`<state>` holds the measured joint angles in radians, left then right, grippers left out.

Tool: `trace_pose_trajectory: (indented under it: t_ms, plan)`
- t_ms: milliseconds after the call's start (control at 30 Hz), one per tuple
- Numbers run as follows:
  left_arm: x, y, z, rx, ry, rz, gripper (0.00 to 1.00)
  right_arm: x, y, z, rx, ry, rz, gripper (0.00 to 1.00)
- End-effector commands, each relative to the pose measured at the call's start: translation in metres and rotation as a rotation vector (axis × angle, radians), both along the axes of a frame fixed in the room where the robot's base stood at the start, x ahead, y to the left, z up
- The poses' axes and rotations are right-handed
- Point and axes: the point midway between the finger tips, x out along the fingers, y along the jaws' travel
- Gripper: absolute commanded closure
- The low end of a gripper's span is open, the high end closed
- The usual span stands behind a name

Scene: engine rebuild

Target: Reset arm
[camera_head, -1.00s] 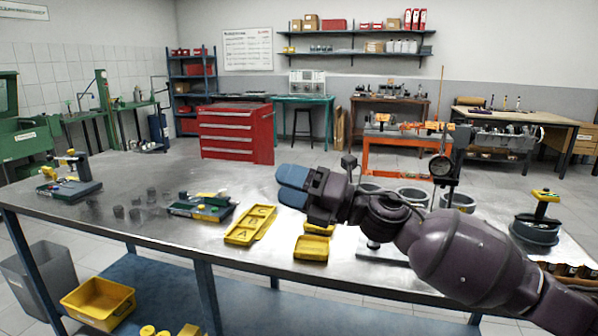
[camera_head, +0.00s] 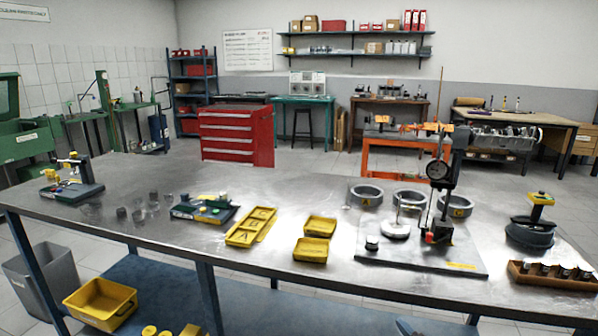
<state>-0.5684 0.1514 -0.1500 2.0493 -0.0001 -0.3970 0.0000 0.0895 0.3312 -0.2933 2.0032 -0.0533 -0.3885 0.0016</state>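My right arm no longer crosses the bench. Only a small blue-grey shape, which looks like the tip of my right gripper (camera_head: 416,328), shows at the bottom edge, below the bench front. Its fingers are mostly cut off, so I cannot tell whether it is open or shut. My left gripper is not in view. The steel workbench (camera_head: 300,207) stands in front of me with its parts resting on it.
A dial gauge stand (camera_head: 440,190) rises from a flat plate (camera_head: 400,254) at the right of the bench. Grey rings (camera_head: 366,196) lie behind it. Yellow trays (camera_head: 252,227) sit mid-bench. A wooden rack (camera_head: 552,276) and a black-based tool (camera_head: 531,232) are at far right.

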Motion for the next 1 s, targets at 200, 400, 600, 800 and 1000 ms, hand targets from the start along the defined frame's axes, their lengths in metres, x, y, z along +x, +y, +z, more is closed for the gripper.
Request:
trace_pose_trajectory:
  t_ms: [200,400,600,800,1000]
  plan:
    - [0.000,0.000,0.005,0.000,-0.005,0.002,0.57,-0.067,-0.042,-0.062,0.107,0.180,-0.134,0.39]
    - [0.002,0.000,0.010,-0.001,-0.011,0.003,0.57,-0.140,-0.077,-0.115,0.147,0.329,-0.264,0.39]
    - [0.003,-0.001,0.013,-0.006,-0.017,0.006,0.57,-0.211,-0.094,-0.157,0.160,0.467,-0.353,0.39]
    - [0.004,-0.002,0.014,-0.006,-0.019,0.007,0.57,-0.245,-0.098,-0.173,0.157,0.530,-0.382,0.39]
    - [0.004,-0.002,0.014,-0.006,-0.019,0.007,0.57,-0.249,-0.099,-0.174,0.155,0.537,-0.384,0.39]
